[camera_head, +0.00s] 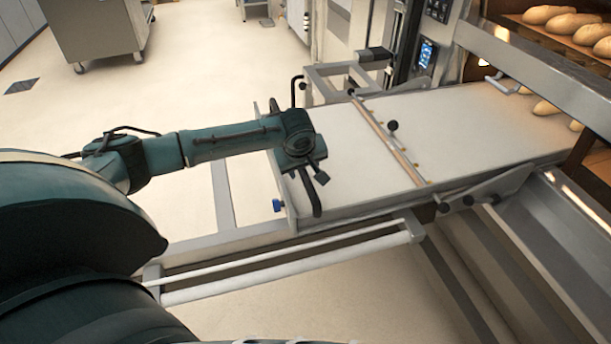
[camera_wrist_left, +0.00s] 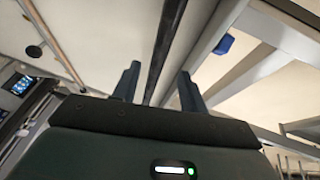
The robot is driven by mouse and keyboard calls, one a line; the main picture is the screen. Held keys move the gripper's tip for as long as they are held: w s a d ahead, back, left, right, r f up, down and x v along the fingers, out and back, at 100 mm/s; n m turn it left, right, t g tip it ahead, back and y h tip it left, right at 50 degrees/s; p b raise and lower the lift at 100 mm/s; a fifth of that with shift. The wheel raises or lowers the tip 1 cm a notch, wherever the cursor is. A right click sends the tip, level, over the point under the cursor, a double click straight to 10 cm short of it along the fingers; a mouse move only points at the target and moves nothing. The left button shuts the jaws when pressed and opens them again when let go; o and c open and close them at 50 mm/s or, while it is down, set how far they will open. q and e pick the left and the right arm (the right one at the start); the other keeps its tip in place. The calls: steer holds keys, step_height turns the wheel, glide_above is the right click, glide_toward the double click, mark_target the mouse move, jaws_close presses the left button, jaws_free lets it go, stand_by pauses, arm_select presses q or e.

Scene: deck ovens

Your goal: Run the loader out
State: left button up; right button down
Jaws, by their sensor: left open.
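The loader (camera_head: 450,130) is a long, pale, belt-covered board on a metal frame, with its far end at the oven opening on the right. A wooden strip (camera_head: 390,140) with a black knob lies across it. A dark handle bar (camera_head: 311,198) runs along its near left end. My left gripper (camera_head: 308,172) is over that end, at the bar. In the left wrist view the bar (camera_wrist_left: 166,45) passes between the two open fingers (camera_wrist_left: 157,88), with no grip visible. The gripper body hides the bar's middle in the head view. My right gripper is not in view.
Loaves (camera_head: 565,22) sit on a rack or deck at the upper right, and more lie at the loader's far end. A control panel (camera_head: 426,54) stands behind the loader. A white rail (camera_head: 300,265) runs low in front.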

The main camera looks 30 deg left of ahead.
mark_target(305, 176)
arm_select(q)
steer(key=x, duration=0.5)
jaws_close()
stand_by(0.4)
